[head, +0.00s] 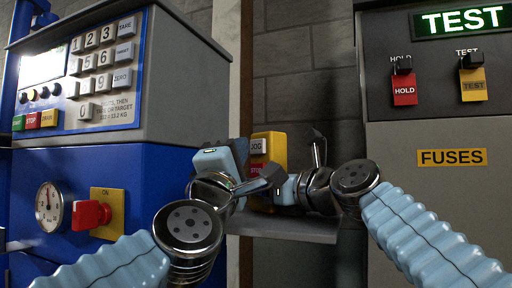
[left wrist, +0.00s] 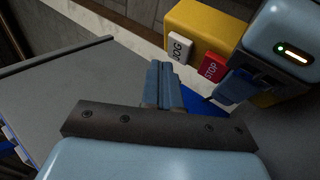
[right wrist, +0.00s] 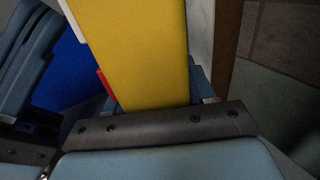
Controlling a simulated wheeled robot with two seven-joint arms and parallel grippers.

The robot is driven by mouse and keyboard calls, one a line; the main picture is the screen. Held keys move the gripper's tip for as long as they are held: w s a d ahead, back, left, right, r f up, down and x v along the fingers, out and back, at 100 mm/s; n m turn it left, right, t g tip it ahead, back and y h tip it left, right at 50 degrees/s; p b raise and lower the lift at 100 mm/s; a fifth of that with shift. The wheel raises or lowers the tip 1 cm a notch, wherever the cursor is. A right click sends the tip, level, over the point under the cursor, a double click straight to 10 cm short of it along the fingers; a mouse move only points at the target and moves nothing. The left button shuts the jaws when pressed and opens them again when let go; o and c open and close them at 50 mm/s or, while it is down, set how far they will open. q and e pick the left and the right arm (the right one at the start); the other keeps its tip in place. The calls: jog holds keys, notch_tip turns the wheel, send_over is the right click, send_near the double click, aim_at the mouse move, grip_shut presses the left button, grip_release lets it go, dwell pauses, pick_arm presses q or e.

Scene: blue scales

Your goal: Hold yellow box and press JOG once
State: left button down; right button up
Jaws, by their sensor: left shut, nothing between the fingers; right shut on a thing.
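The yellow box (head: 270,139) stands above the small grey shelf in the head view, with a grey JOG button (head: 257,146) above a red STOP button (head: 257,169). My right gripper (head: 285,190) is shut on the box; in the right wrist view the yellow box (right wrist: 135,50) fills the space between its fingers. My left gripper (head: 241,150) is shut and empty, just left of the box. In the left wrist view its closed fingers (left wrist: 164,80) point near the JOG button (left wrist: 180,47), apart from it as far as I can tell. STOP (left wrist: 214,67) is to the right.
A blue scale with a keypad (head: 103,65), dial (head: 50,208) and red knob (head: 90,214) stands at left. A grey panel at right carries HOLD (head: 404,89) and TEST (head: 473,85) switches. The grey shelf (head: 290,229) lies below the grippers, which are close together.

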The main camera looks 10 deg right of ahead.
pick_arm(q)
jog(key=a, duration=0.1)
jog(key=s+a, duration=0.1)
jog(key=a, duration=0.1)
jog(key=s+a, duration=0.1)
jog(key=shift+s+a, duration=0.15)
dwell(0.6)
pick_arm(e)
jog(key=o, duration=1.3)
jog(key=shift+o, duration=0.2)
jog(key=shift+s, duration=0.15)
